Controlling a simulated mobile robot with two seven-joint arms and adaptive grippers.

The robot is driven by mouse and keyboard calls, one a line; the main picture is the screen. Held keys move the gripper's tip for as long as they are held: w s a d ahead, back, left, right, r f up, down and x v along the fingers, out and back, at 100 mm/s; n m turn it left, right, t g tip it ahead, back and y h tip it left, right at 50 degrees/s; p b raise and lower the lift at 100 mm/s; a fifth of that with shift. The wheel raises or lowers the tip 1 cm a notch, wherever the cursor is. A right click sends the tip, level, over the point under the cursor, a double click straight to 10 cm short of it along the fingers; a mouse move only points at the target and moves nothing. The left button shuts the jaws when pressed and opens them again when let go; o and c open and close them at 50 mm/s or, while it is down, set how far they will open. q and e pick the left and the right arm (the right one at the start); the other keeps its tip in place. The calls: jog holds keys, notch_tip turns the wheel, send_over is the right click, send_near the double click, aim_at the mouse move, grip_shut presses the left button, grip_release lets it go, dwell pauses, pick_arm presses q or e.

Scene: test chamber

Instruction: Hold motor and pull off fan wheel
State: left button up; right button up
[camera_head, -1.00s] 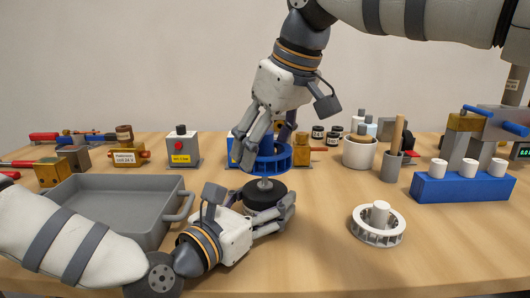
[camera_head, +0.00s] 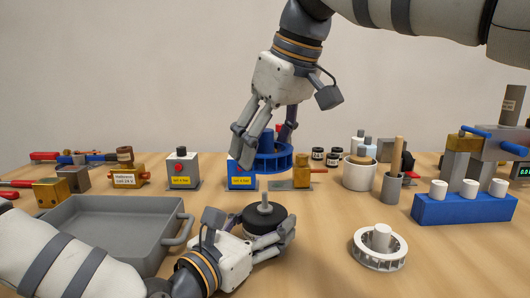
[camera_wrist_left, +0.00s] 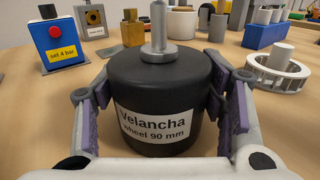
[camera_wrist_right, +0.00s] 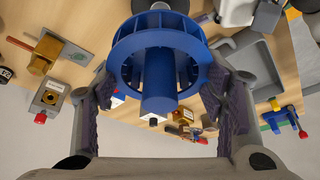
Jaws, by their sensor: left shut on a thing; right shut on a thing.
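The motor is a black cylinder (camera_head: 263,221) with a metal shaft on top, standing upright on the table. In the left wrist view its label (camera_wrist_left: 154,129) reads "Velancha wheel 90 mm". My left gripper (camera_head: 262,232) is shut around the motor's sides, and its fingers also show in the left wrist view (camera_wrist_left: 153,100). The blue fan wheel (camera_head: 272,160) hangs above the motor, clear of the bare shaft. My right gripper (camera_head: 265,146) is shut on the wheel. In the right wrist view the wheel (camera_wrist_right: 160,50) sits between its fingers, hub towards the camera.
A white fan wheel (camera_head: 379,247) lies at the right front. A grey tray (camera_head: 115,222) stands at the left, close to my left arm. A blue rack (camera_head: 463,209) with white cups is at the right. Boxes, valves, pots and jars line the back. The table between motor and white wheel is clear.

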pick_arm(q)
jog(key=o, duration=1.2)
